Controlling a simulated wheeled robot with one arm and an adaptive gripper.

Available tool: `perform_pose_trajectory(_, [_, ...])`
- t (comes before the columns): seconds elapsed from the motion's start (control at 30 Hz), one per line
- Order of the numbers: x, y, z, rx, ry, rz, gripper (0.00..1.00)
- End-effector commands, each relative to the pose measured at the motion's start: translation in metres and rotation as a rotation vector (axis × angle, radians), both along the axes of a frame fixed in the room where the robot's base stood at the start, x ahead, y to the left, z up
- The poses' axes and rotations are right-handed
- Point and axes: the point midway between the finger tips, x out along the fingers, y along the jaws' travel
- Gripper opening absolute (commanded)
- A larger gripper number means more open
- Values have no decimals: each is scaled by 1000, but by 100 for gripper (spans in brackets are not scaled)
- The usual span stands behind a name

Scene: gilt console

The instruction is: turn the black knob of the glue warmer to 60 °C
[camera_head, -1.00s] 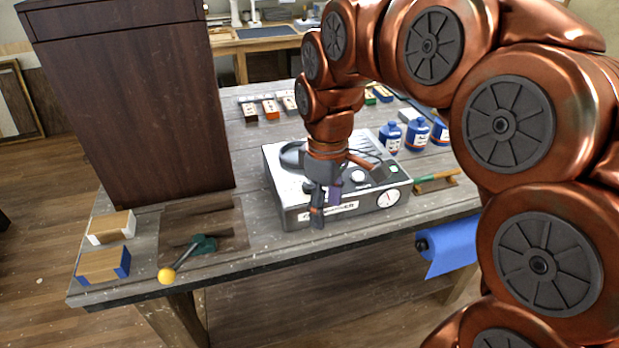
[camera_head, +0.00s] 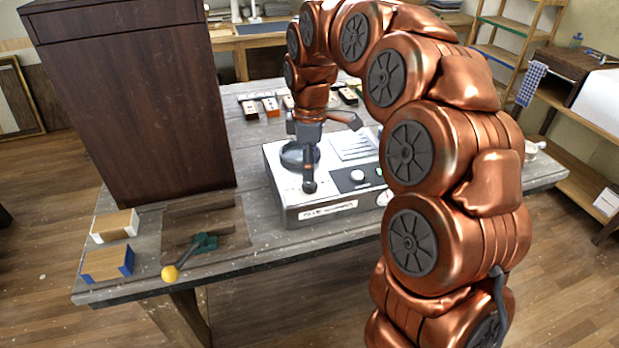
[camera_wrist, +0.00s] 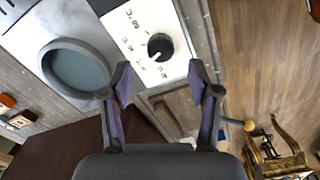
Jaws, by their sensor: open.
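The glue warmer (camera_head: 318,212) is a pale metal box on the workbench, with a round pot opening (camera_wrist: 75,68) in its top. Its black knob (camera_wrist: 160,47) shows in the wrist view on a white panel with small printed marks, and a short white pointer line is on the knob. In the head view my gripper (camera_head: 309,172) hangs over the warmer's top.
A tall dark wooden cabinet (camera_head: 130,100) stands left of the warmer. Two wooden blocks (camera_head: 114,226) and a tool with a yellow ball end (camera_head: 170,272) lie at the front left of the workbench (camera_head: 262,240). Small blocks (camera_head: 271,107) stand behind the warmer.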

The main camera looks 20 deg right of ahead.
Motion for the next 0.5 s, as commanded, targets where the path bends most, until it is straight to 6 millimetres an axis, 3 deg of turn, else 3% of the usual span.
perform_pose_trajectory(0.3, [-2,0,-37,0,8,-1,61])
perform_pose_trajectory(0.5, [-1,0,-50,0,5,-2,61])
